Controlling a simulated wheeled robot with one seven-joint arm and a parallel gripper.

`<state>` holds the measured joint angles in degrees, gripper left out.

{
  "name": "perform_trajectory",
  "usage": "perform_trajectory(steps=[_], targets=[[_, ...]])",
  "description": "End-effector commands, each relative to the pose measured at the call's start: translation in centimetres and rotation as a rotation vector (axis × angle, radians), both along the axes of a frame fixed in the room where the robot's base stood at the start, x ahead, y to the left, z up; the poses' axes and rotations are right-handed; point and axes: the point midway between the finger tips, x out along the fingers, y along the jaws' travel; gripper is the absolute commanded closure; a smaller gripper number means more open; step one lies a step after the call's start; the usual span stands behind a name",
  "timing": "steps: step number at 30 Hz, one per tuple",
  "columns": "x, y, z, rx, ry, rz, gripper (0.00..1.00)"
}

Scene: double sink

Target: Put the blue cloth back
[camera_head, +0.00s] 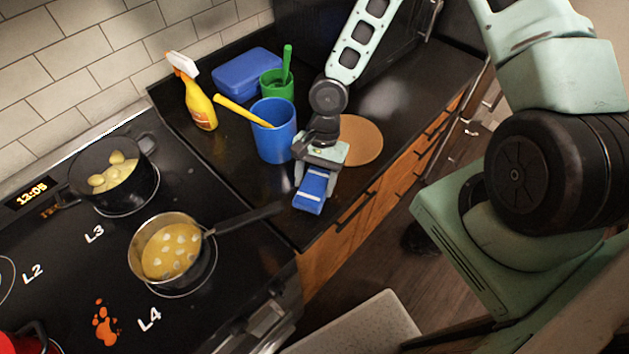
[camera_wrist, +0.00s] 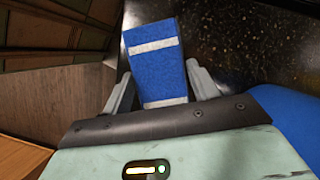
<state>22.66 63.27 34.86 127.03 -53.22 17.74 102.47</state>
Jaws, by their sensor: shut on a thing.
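The blue cloth (camera_head: 311,190) has white stripes and is folded into a narrow strip. My gripper (camera_head: 313,172) is shut on it, above the dark counter near its front edge. In the wrist view the cloth (camera_wrist: 157,58) stands out between the two fingers of my gripper (camera_wrist: 163,92). Whether the cloth touches the counter cannot be told.
A blue cup (camera_head: 274,132) with a yellow-handled tool stands just left of my gripper. A green cup (camera_head: 277,84), a blue box (camera_head: 248,73) and a yellow spray bottle (camera_head: 200,108) stand behind. A round brown board (camera_head: 360,141) lies right. A saucepan (camera_head: 166,250) points its handle toward the cloth.

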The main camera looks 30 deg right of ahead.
Motion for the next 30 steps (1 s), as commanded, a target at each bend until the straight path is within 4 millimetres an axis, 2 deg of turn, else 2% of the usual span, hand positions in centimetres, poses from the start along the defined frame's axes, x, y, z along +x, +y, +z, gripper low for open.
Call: perform_trajectory(steps=[5, 14, 15, 17, 18, 26, 30], targets=[[0.0, 0.0, -1.7, -0.001, 0.001, -0.001, 0.59], [0.0, 0.0, -2.0, 0.0, -0.001, 0.0, 0.59], [0.0, 0.0, -2.1, 0.0, -0.001, -0.001, 0.38], [0.0, 0.0, -2.0, 0.0, -0.001, -0.001, 0.21], [0.0, 0.0, -2.0, 0.0, -0.001, -0.001, 0.19], [0.0, 0.0, -1.9, 0.0, -0.001, -0.001, 0.19], [0.4, -0.3, -1.0, -0.001, -0.005, -0.003, 0.19]])
